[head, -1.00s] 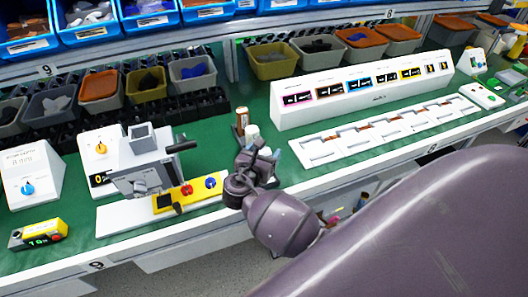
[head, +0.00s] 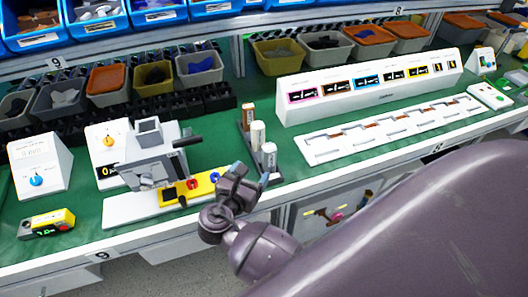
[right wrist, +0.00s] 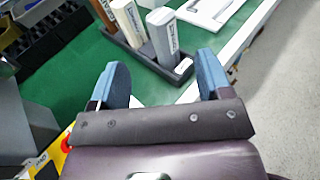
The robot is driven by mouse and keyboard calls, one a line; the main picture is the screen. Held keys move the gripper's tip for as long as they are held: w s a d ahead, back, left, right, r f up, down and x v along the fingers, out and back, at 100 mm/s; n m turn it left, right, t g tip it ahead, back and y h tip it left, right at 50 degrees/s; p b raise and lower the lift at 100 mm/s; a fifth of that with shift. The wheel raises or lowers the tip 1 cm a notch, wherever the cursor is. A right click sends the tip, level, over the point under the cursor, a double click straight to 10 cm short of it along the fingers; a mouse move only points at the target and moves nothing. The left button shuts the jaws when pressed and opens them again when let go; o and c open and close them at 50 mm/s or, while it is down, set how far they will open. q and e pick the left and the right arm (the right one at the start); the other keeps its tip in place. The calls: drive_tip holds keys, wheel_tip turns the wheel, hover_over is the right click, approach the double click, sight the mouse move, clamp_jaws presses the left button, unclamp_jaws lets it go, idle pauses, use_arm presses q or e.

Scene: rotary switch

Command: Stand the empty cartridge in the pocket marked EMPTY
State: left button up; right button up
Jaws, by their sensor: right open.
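A dark rack (head: 274,178) stands on the green bench and holds three upright cartridges. The far one is brown (head: 248,115), the middle one is white (head: 257,133), and the near one is pale grey (head: 269,157). They also show in the right wrist view as brown (right wrist: 104,16), white (right wrist: 127,20) and grey (right wrist: 161,35). A small white label (right wrist: 182,67) sits on the rack's near end; its words are too small to read. My right gripper (head: 249,174) is open and empty, its blue fingertips apart and just short of the grey cartridge. My left gripper is out of view.
A grey press machine (head: 155,165) with a yellow button panel (head: 200,184) stands left of my right gripper. A white tray (head: 325,155) lies right of the rack, before a display console (head: 360,90). The bench's front edge is close below the gripper.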

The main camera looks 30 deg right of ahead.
drive_tip(key=s+d+f+m+y, duration=0.1)
drive_tip(key=s+f+m+y, duration=0.2)
drive_tip(key=f+m+y, duration=0.25)
drive_tip(key=s+d+f+m+y, duration=0.2)
drive_tip(key=s+f+m+y, duration=0.2)
drive_tip(key=f, duration=0.3)
drive_tip(key=s+d+m+t+y, duration=0.2)
drive_tip(key=s+m, duration=0.5)
drive_tip(key=m, duration=0.7)
drive_tip(key=shift+d+r+t+y, duration=0.3)
drive_tip(key=shift+r+t+y, duration=0.15)
drive_tip(key=shift+y, duration=0.6)
